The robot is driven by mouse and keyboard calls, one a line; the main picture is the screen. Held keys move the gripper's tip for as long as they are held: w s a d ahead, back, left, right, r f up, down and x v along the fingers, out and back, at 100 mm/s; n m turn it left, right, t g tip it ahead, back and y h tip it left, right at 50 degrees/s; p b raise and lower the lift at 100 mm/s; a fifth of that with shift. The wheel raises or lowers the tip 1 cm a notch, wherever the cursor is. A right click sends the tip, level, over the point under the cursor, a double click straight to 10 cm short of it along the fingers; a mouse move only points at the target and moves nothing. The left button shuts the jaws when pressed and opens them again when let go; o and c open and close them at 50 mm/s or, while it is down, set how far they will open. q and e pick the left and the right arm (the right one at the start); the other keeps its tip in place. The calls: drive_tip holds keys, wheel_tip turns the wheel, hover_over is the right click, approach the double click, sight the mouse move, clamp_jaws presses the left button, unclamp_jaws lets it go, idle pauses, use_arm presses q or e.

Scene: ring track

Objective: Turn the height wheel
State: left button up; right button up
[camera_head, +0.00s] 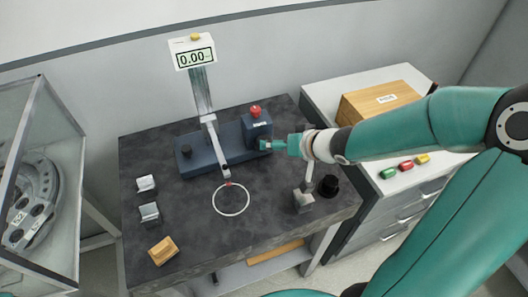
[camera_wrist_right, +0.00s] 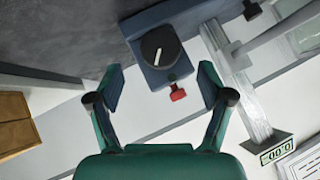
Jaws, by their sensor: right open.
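A black round wheel (camera_wrist_right: 160,47) with a white mark sits on a blue block (camera_wrist_right: 176,72), seen in the right wrist view. This appears to be the height wheel; in the head view I cannot make it out behind the gripper. The block (camera_head: 257,127) with a red knob (camera_head: 255,111) on top stands on the gauge base (camera_head: 222,154). My right gripper (camera_head: 268,146) is at the block's right side. In the wrist view its fingers (camera_wrist_right: 161,75) are open, one on each side of the wheel's line, with nothing between them. My left gripper is not in view.
The gauge column (camera_head: 202,92) carries a display (camera_head: 194,58) reading 0.00. A glass case (camera_head: 40,180) stands left; a wooden box (camera_head: 380,101) is on the right cabinet.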

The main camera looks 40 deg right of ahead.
drive_tip(key=b+x, duration=0.3)
drive_tip(key=x, duration=0.3)
drive_tip(key=shift+w+f, duration=0.1)
drive_tip(key=shift+f, duration=0.05)
drive_tip(key=shift+w+f, duration=0.25)
drive_tip(key=shift+w, duration=0.2)
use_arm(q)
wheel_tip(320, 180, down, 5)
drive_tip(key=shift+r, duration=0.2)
use_arm(e)
drive_tip(key=shift+c, duration=0.3)
